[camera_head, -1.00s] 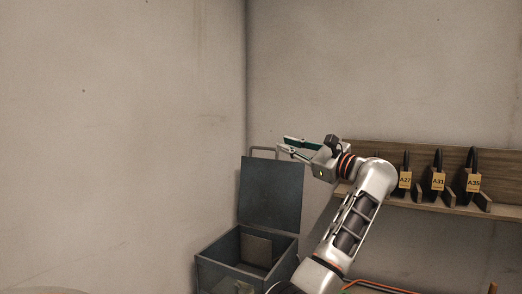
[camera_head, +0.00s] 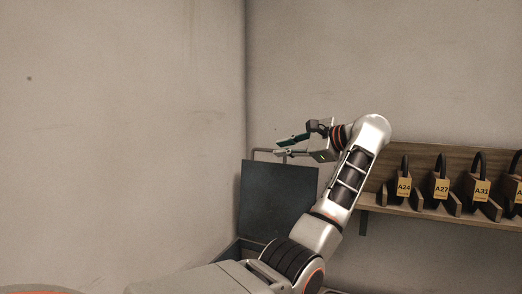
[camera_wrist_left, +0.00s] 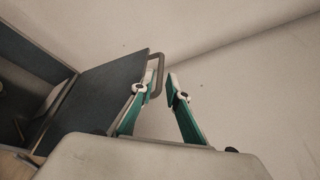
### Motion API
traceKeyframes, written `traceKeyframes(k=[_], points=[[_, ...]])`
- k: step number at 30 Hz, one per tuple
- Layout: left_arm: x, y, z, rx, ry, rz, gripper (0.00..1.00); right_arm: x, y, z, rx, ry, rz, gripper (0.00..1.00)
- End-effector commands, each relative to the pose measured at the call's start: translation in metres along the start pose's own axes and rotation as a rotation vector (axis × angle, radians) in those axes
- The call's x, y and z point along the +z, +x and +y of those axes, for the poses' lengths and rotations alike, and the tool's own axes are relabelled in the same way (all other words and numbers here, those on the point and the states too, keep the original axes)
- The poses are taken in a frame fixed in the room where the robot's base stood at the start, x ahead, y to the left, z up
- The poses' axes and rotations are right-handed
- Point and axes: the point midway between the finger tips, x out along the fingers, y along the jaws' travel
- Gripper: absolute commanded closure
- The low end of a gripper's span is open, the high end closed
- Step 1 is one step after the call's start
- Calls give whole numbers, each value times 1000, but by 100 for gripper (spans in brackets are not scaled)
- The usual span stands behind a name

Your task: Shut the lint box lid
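The lint box lid (camera_head: 275,200) is a dark panel standing upright and open, with a grey bar handle (camera_head: 256,152) at its top edge. The lint box (camera_head: 232,250) below it is mostly hidden behind my left arm. My left gripper (camera_head: 277,148) is open, its green fingers pointing left at the height of the handle. In the left wrist view, the open fingertips (camera_wrist_left: 158,86) are near the handle (camera_wrist_left: 157,66) beside the lid (camera_wrist_left: 95,92); I cannot tell whether they touch it. My right gripper is not in view.
A wooden shelf (camera_head: 430,213) on the right wall carries several black items with yellow tags (camera_head: 441,189). The bare walls meet in a corner behind the lid. The space left of the lid is clear.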

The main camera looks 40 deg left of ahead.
Motion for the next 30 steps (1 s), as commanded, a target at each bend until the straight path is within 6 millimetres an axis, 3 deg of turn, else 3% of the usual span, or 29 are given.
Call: traceKeyframes(k=[5, 19, 30], points=[[0, 7, 0, 0, 1, -1, 85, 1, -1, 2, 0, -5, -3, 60], [1, 70, 0, -1, 1, -4, 85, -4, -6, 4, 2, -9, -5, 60], [0, 78, 0, -1, 2, 0, 85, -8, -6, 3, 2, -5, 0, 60]])
